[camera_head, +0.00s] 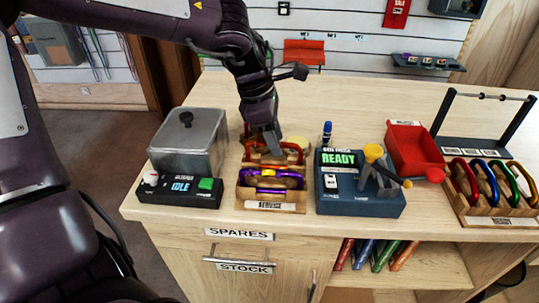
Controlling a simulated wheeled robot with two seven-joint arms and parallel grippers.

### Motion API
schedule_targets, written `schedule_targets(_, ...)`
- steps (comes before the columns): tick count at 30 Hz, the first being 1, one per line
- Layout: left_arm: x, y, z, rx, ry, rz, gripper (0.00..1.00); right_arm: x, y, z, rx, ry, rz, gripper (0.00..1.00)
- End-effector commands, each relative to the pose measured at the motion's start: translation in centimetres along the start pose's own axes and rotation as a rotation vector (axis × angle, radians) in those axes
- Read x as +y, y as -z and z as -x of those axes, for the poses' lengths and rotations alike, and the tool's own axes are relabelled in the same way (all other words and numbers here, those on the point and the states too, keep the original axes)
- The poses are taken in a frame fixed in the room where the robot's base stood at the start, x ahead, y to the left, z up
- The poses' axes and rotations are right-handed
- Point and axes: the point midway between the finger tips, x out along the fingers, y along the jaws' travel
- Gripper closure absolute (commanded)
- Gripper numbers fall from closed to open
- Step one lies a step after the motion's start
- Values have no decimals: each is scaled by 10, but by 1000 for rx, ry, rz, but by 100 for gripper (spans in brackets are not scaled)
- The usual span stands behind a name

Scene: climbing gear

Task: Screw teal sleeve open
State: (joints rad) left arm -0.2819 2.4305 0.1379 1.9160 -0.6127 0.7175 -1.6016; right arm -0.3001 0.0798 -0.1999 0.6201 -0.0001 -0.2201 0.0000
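My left gripper (272,146) comes down from above over a wooden rack (244,203) with a label on its front. Its fingertips are at the back part of the rack, among the carabiners. A purple carabiner (262,181) lies at the front of the rack, with a yellow piece at its middle. A red-orange carabiner (293,147) is behind it, beside the fingers. I cannot make out a teal sleeve; the fingers hide part of the rack. Whether the fingers are closed on anything is too small to tell. My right gripper is not in view.
A black box reading IDLE (180,194) with a grey clear cover (190,135) stands left of the rack. A tester reading READY (340,190) stands close on the right. Further right are a red bin (413,150) and a rack of coloured carabiners (490,215).

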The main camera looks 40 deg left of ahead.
Motion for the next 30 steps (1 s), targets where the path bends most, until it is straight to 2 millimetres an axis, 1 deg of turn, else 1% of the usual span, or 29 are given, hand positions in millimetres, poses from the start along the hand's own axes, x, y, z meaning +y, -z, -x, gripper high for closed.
schedule_targets(1, 1, -1, 4, -1, -3, 0, 60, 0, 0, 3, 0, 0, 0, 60)
schedule_targets(10, 1, -4, 14, -1, -2, 0, 60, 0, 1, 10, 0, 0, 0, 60)
schedule_targets(22, 0, -4, 14, 0, -2, 0, 60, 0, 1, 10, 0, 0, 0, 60)
schedule_targets(30, -12, -4, 14, -1, -2, -1, 60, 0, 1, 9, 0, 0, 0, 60)
